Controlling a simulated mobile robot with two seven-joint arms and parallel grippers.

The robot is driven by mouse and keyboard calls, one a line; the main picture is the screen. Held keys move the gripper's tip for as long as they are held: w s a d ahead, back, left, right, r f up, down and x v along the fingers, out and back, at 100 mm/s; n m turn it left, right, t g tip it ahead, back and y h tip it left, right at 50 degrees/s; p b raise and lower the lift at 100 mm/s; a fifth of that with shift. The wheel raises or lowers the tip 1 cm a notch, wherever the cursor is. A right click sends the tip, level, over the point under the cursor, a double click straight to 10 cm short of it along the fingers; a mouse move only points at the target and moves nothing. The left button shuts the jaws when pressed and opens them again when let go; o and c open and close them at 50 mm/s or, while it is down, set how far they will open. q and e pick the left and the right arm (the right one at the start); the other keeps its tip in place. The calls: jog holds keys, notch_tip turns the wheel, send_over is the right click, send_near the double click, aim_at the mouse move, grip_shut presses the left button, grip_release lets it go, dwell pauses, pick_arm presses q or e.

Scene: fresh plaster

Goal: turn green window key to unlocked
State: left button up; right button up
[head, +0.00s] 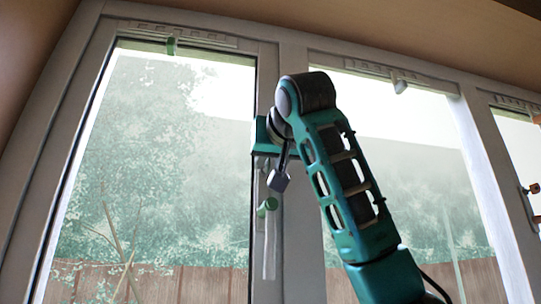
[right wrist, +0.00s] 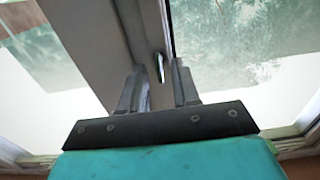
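The green window key (head: 267,206) sits on the post between the left and middle panes, above a pale upright handle (head: 269,252). The green key cannot be made out there. My left gripper is not in view.
A green catch (head: 171,46) is at the top of the left pane, and a pale catch (head: 400,86) tops the middle pane. An orange-tipped fitting (head: 533,189) is on the far right post. My right arm covers part of the middle pane.

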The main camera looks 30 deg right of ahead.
jog(key=shift+c, duration=0.5)
grip_shut()
